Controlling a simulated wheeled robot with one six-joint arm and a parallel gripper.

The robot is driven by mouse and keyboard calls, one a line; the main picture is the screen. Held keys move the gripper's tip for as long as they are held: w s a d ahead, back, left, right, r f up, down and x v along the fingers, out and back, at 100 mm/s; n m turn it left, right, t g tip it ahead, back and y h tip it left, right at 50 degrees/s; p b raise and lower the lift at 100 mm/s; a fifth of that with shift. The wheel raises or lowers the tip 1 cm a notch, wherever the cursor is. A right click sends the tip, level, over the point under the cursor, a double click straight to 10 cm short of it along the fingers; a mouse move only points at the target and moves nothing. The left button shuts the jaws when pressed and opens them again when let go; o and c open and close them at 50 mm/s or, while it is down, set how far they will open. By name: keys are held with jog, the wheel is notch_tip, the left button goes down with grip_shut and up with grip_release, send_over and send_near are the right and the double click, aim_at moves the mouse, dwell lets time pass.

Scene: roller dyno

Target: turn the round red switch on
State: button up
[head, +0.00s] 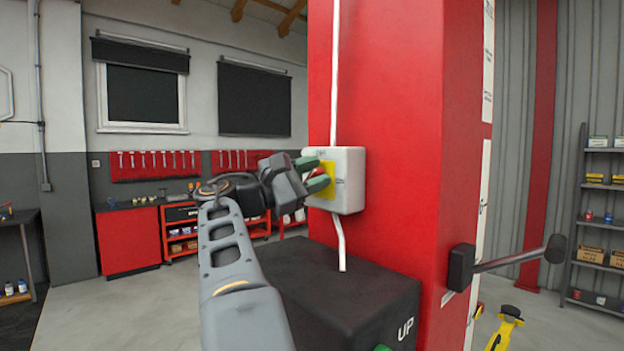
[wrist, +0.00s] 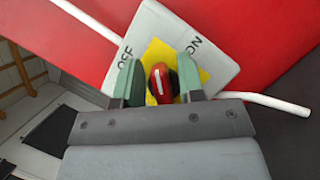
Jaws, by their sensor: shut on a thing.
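The round red switch (wrist: 165,83) sits on a yellow plate (wrist: 158,53) on a white box (wrist: 150,25). The box is labelled OFF on the left and ON on the right in the wrist view. A white line on the knob runs nearly upright there, tilted slightly toward OFF. My gripper (wrist: 161,82) has its green fingers on both sides of the knob and is shut on it.
The red column (head: 400,120) carries a white conduit (head: 335,80) above and below the box. A black box (head: 340,290) marked UP juts out below. A lever (head: 510,260) sticks out to the right. Red workbenches (head: 128,240) stand far back at the left.

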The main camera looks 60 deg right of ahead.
jog(key=m+y, duration=0.1)
jog(key=m, duration=0.1)
jog(key=f+m+y, duration=0.1)
jog(key=m, duration=0.2)
jog(key=shift+s, duration=0.15)
jog(key=shift+a+f+m+y, duration=0.15)
jog(key=shift+m+y, duration=0.25)
jog(key=shift+m, duration=0.55)
jog(key=shift+d+f+m+y, duration=0.1)
jog(key=shift+m+y, duration=0.3)
jog(key=shift+m, duration=0.55)
jog(key=shift+s, duration=0.1)
jog(key=shift+c, duration=0.2)
jog(key=o, duration=0.6)
jog(key=shift+a+m, duration=0.1)
jog(key=shift+m, duration=0.2)
jog(key=v, duration=1.3)
jog(key=shift+w+a+r, duration=0.15)
jog(key=shift+w+a, duration=0.15)
